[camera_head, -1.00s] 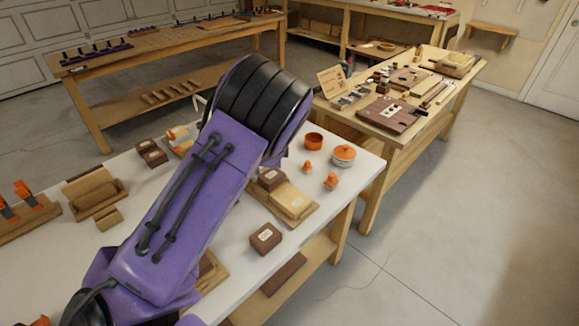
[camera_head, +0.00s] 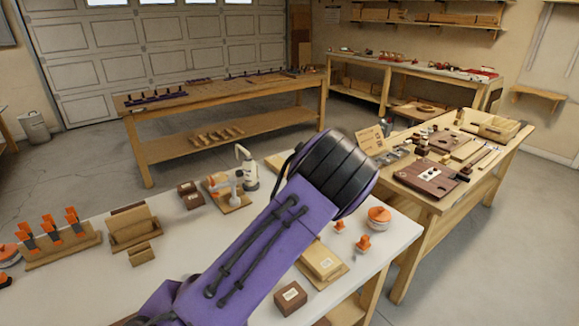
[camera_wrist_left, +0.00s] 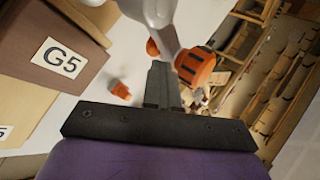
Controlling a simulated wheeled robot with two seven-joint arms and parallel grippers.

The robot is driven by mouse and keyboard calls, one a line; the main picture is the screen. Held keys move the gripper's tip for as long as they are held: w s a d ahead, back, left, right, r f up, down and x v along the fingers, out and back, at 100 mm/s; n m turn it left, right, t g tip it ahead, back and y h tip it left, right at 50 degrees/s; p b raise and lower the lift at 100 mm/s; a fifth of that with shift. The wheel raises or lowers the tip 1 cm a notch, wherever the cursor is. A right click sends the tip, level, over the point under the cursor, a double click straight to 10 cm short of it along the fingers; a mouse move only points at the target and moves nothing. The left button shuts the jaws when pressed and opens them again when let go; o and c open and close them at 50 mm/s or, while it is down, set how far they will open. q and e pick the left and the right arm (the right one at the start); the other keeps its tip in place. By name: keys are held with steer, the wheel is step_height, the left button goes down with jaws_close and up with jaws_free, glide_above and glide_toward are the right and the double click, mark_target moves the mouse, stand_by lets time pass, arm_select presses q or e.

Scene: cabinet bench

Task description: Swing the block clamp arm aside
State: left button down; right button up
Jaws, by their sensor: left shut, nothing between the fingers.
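The block clamp, on a wooden base (camera_head: 236,205), stands on the white bench behind my left arm in the head view. It has a pale grey arm (camera_head: 233,185), an orange part and a white upright piece (camera_head: 249,172). In the left wrist view a glossy grey-white arm (camera_wrist_left: 157,12) hangs just beyond my left gripper (camera_wrist_left: 163,68), beside an orange knob (camera_wrist_left: 195,66). The dark fingers are closed together and empty. Whether they touch the arm is unclear. My forearm and black wrist hide the left gripper in the head view. The right gripper is not seen.
Dark boxes (camera_head: 190,194), a wooden holder (camera_head: 132,229) and an orange-lidded pot (camera_head: 379,218) stand on the bench. Its front left is largely clear.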

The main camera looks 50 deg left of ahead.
arm_select(q)
steer(key=shift+r, duration=0.1)
steer(key=b+v, duration=0.1)
steer(key=v, duration=0.9)
steer(key=shift+s, duration=0.2)
steer(key=shift+d, duration=0.15)
